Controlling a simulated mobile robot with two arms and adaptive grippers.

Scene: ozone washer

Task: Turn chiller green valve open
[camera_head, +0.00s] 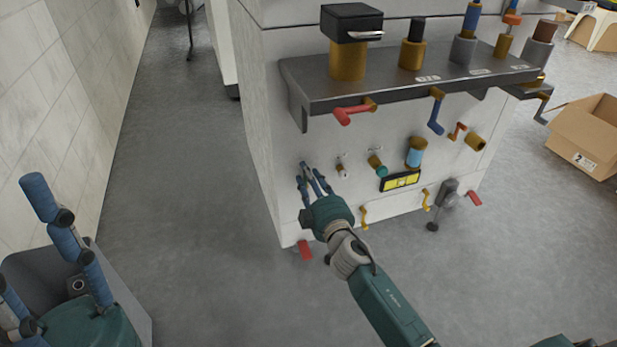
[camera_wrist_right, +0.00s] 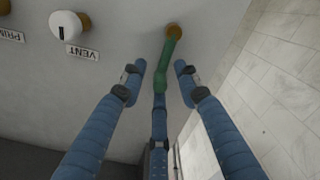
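The green valve handle (camera_wrist_right: 168,62) shows in the right wrist view, angling down from a brass fitting (camera_wrist_right: 173,31) on the grey panel. My right gripper (camera_wrist_right: 160,75) is open, with one finger on each side of the handle and visible gaps. Its third finger lines up with the handle's lower end; I cannot tell if they touch. In the head view my right gripper (camera_head: 313,178) is at the left part of the machine's front, and I cannot make out the green handle there. My left gripper (camera_head: 50,255) is at the lower left, fingers spread and empty.
A white knob (camera_wrist_right: 68,34) labelled VENT is beside the handle. Floor (camera_head: 185,170) to the left is clear.

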